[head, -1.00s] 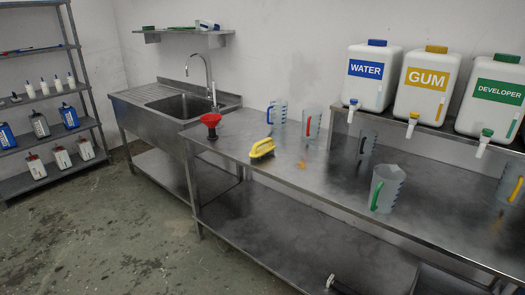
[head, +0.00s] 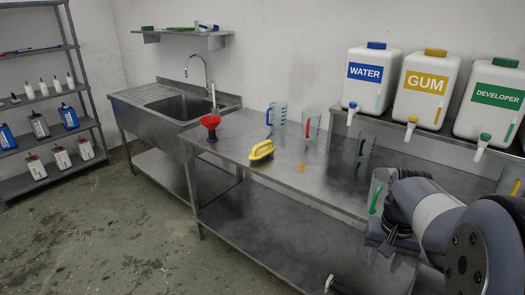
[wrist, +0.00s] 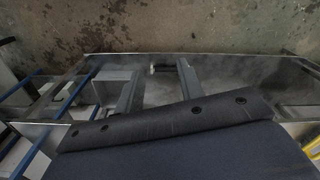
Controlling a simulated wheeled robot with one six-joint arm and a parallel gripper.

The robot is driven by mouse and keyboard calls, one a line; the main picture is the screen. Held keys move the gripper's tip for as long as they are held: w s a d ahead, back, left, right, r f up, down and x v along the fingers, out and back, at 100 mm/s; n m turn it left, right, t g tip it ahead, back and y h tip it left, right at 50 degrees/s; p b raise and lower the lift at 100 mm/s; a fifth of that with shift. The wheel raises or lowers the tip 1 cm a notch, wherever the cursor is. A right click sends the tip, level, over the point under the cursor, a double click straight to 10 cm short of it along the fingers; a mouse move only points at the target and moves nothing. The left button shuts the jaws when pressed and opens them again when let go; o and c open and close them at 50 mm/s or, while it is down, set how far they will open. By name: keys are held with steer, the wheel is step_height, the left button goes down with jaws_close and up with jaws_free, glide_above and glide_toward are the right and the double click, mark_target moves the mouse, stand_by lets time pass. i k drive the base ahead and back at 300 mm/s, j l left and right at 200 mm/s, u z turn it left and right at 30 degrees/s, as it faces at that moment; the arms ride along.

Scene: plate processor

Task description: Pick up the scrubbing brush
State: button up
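The scrubbing brush (head: 261,150), with a yellow handle and dark bristles, lies on the steel table near its front edge, left of the middle in the head view. My arm reaches in at the right of the head view, over the right part of the table and well away from the brush. In the wrist view, the two fingers of my gripper (wrist: 158,82) stand apart with nothing held between them. The brush does not show clearly in the wrist view.
A green-handled jug (head: 377,192) is partly hidden by my arm. The sink (head: 183,105) is further left.

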mark_target(255, 155)
steer(key=i+j+z, duration=0.1)
steer(key=i+j, duration=0.2)
steer(key=i+j+z, duration=0.1)
steer(key=i+j, duration=0.55)
steer(key=i+j+z, duration=0.15)
steer(key=i+j, duration=0.15)
steer(key=i+j+z, duration=0.1)
steer(key=i+j, duration=0.15)
steer(key=j, duration=0.15)
steer(key=i+j+z, duration=0.1)
steer(key=i+j, duration=0.45)
steer(key=j, duration=0.25)
steer(key=i+j+z, duration=0.15)
steer(key=j, duration=0.3)
steer(key=i, duration=0.1)
